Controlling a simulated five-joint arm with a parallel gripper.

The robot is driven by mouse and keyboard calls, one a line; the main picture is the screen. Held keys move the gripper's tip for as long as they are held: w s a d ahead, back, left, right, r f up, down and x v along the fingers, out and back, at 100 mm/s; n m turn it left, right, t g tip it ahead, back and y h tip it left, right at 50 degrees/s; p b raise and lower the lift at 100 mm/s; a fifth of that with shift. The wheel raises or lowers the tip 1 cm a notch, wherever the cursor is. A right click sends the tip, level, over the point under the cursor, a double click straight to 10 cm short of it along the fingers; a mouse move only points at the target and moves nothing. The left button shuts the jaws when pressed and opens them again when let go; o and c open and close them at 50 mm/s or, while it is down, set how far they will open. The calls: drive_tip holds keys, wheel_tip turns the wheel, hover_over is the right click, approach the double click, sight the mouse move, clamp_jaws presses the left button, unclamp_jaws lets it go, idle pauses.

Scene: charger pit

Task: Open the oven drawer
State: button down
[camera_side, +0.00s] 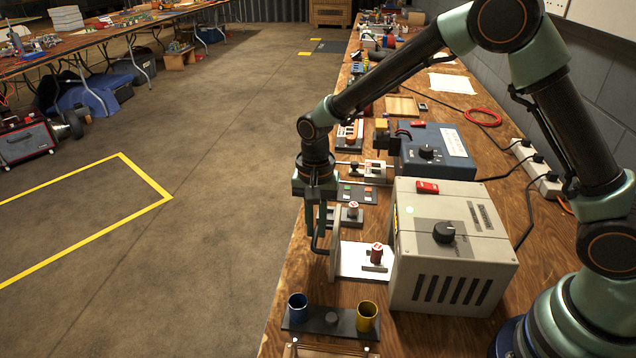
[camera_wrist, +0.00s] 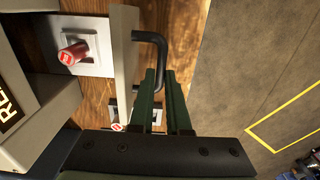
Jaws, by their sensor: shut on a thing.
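The oven is a grey box (camera_side: 455,245) with a black knob and dark vent slots. Its drawer (camera_side: 352,262) stands out from the oven's left side, showing a pale tray floor with a red-capped cylinder (camera_side: 376,253) on it. The drawer's front panel (camera_side: 334,250) is upright at the tray's outer end; it also shows in the wrist view (camera_wrist: 124,65). A dark bent handle (camera_wrist: 152,38) sticks out from the panel. My gripper (camera_side: 315,230) points down and is shut on this handle; its green fingers partly hide it in the wrist view (camera_wrist: 160,78).
A dark holder (camera_side: 331,320) with a blue cup (camera_side: 298,306) and a yellow cup (camera_side: 367,316) stands in front of the drawer. A blue box (camera_side: 433,150) is behind the oven. The table edge is close on the left, with open floor beyond.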

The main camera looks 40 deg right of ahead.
drive_tip(key=shift+w+a, duration=1.5)
drive_tip(key=shift+w, duration=0.1)
drive_tip(key=c, duration=0.9)
unclamp_jaws()
wheel_tip(320, 180, up, 12)
drive_tip(key=shift+s+r, duration=0.1)
drive_tip(key=shift+r, duration=0.05)
